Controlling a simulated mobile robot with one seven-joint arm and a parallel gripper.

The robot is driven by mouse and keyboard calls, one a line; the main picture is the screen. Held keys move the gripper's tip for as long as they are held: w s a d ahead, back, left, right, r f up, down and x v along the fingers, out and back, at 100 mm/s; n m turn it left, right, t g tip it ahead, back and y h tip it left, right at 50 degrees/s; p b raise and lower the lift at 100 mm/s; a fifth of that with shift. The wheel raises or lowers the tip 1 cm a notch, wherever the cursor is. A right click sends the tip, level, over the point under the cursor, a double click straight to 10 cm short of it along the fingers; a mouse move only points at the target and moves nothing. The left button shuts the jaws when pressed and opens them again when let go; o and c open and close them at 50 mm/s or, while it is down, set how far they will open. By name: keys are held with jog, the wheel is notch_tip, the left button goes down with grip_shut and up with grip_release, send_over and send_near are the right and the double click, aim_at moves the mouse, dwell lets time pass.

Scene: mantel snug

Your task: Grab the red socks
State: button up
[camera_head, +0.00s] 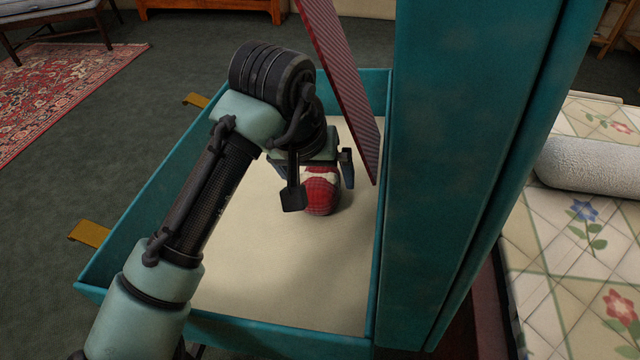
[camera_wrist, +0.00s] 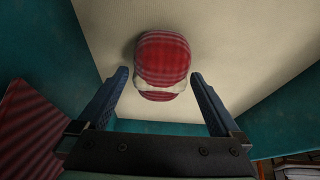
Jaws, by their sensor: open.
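The red socks (camera_head: 320,191) are a rolled red plaid bundle with a white band. They lie on the cream floor of an open teal drawer (camera_head: 150,205), toward its right side. My gripper (camera_head: 318,185) is inside the drawer, over the socks, with its fingers apart on either side of them. In the wrist view the socks (camera_wrist: 162,62) show just beyond and between the two blue fingertips of my gripper (camera_wrist: 160,76), with gaps on both sides. My gripper partly hides the socks in the head view.
A red striped panel (camera_head: 345,85) leans at the drawer's right side, close to my wrist. The tall teal cabinet (camera_head: 470,150) stands directly right of the drawer. The front of the drawer floor is bare. A tiled surface with a white roll (camera_head: 590,165) is farther right.

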jog(key=shift+f, duration=0.2)
dwell(0.4)
jog(key=c, duration=1.3)
